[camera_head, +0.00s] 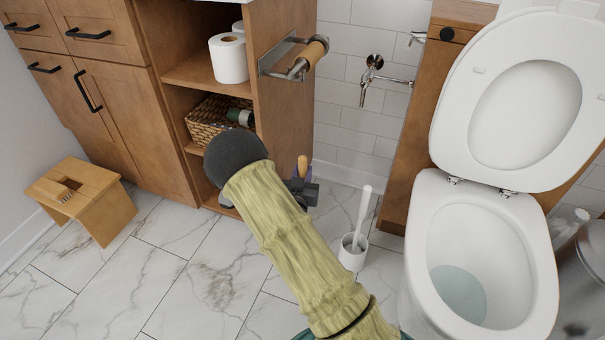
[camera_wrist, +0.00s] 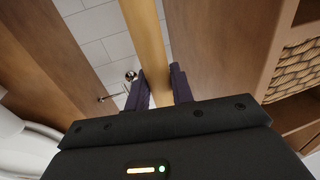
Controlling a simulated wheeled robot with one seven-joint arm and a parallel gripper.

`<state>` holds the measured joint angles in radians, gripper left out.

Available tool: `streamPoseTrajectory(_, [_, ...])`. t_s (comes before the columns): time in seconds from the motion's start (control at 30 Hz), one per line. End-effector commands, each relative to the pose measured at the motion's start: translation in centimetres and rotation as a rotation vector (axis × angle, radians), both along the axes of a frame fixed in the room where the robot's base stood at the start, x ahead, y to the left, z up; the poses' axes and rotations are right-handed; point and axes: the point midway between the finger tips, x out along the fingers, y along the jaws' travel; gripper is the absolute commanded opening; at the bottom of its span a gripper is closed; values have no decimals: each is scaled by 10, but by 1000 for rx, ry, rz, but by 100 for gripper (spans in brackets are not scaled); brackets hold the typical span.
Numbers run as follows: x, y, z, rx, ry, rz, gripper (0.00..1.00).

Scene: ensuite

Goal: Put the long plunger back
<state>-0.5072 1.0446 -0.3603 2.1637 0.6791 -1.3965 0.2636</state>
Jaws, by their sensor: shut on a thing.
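The long plunger shows only as a pale wooden handle. In the head view its end (camera_head: 302,165) rises just above my gripper (camera_head: 300,180), in front of the cabinet's right end. In the wrist view the handle (camera_wrist: 145,35) runs from the top edge down between the two dark purple fingers of my gripper (camera_wrist: 158,88), which is shut on it. The plunger's cup is not visible in either view, and my arm hides much of the area below the gripper in the head view.
A white toilet brush stands in its holder (camera_head: 353,254) on the floor, right of my arm. The open toilet (camera_head: 420,250) is farther right. The wooden cabinet (camera_head: 284,110) has a paper holder (camera_head: 280,55) on its side. A stool (camera_head: 85,190) stands left; marble floor between is clear.

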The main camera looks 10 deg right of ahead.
Motion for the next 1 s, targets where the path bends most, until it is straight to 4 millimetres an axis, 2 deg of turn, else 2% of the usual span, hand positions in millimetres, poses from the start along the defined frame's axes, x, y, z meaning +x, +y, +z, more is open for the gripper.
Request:
streamPoseTrajectory(0.03, [0, 0, -1, 0, 0, 0, 29])
streamPoseTrajectory(0.1, [0, 0, -1, 0, 0, 0, 43])
streamPoseTrajectory(0.13, [0, 0, -1, 0, 0, 0, 45])
streamPoseTrajectory(0.47, [0, 0, 2, 0, 0, 0, 45])
streamPoseTrajectory(0.57, [-6, 3, 3, 0, 3, 1, 45])
streamPoseTrajectory(0.77, [-35, 15, 5, -2, 6, 2, 45])
streamPoseTrajectory(1.0, [-80, 33, 5, -2, 7, 2, 45])
